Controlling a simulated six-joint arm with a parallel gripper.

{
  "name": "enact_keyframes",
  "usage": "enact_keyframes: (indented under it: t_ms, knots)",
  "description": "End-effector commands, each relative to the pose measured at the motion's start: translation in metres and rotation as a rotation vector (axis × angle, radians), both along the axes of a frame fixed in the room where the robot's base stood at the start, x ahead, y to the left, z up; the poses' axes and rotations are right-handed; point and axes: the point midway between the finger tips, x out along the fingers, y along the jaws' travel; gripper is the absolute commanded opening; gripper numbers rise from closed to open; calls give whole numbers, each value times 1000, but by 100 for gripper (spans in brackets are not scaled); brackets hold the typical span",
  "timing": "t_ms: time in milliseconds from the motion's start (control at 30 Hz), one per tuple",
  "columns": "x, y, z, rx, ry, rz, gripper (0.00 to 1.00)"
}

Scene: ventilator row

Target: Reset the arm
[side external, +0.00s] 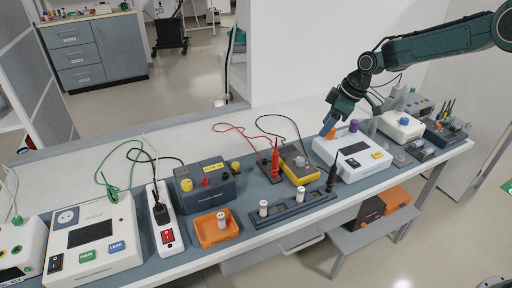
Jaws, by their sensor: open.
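My gripper (329,123) hangs at the end of my dark green arm, which reaches in from the upper right. It is open, and I see nothing held in it. It points down over the back left corner of a white device (365,163) with a dark screen. A small orange part (331,134) shows right at the fingertips; I cannot tell whether they touch it. A purple part (353,126) stands on the same device, just right of the gripper.
On the bench left of the gripper are a yellow meter (299,164) with cables, a battery box (205,186), an orange tray (216,229), a rack with white cylinders (292,209), a power strip (163,219) and a white tester (93,241). More devices (401,125) crowd the right. The back strip is mostly clear.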

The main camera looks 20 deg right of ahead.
Motion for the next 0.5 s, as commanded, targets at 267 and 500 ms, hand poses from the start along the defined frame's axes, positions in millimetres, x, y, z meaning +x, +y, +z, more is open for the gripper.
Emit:
enact_keyframes:
  t_ms: [267, 500]
  knots:
    - [-37, 1, 57, -17, -10, -87, 50]
    - [-81, 2, 103, -26, -17, -179, 50]
